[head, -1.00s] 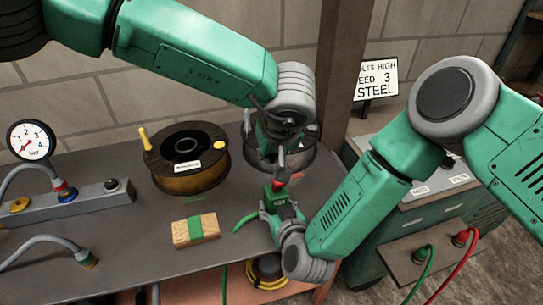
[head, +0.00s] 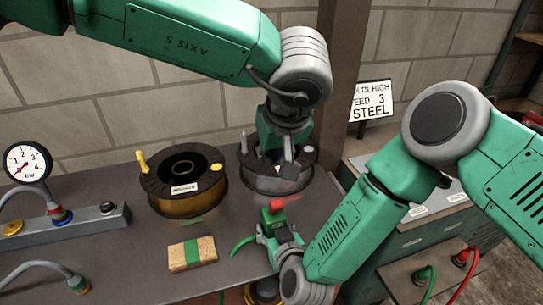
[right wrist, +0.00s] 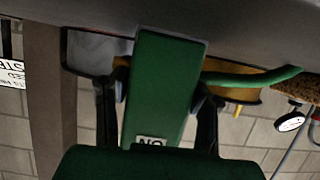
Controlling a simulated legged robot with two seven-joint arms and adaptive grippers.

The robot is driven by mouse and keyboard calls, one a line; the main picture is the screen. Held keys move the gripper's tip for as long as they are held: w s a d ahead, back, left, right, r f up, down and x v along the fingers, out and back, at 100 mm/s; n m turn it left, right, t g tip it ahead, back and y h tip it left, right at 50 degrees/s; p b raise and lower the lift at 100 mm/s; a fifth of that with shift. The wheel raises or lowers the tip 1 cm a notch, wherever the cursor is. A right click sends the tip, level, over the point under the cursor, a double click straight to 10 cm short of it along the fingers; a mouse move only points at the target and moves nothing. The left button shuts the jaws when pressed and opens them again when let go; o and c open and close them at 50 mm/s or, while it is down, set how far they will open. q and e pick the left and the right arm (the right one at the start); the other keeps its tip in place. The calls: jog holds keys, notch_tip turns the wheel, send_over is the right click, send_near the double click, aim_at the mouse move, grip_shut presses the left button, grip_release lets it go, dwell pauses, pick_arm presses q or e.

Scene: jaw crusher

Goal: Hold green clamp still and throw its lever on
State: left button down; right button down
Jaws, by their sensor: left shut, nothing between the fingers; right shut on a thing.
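The green clamp (head: 271,216) stands above the front right part of the bench, with a green cable running off to its left. A red lever (head: 277,205) shows at its top. My right gripper (head: 277,232) is shut on the clamp. In the right wrist view the clamp's green body (right wrist: 163,85) lies between the two dark fingers, and an "ON" label (right wrist: 151,142) shows upside down. My left gripper (head: 290,171) is shut and empty, above and behind the clamp and apart from the lever. It overlaps the grey spool in the picture.
A spool of yellow-brown wire (head: 183,183) and a grey spool (head: 262,180) stand behind the clamp. A wood-coloured block with a green band (head: 192,254) lies to its left. A gauge (head: 27,161) and manifold (head: 75,228) are at far left. A "STEEL" sign (head: 371,102) stands at right.

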jog(key=c, duration=0.8)
grip_release()
jog(key=shift+o, duration=0.2)
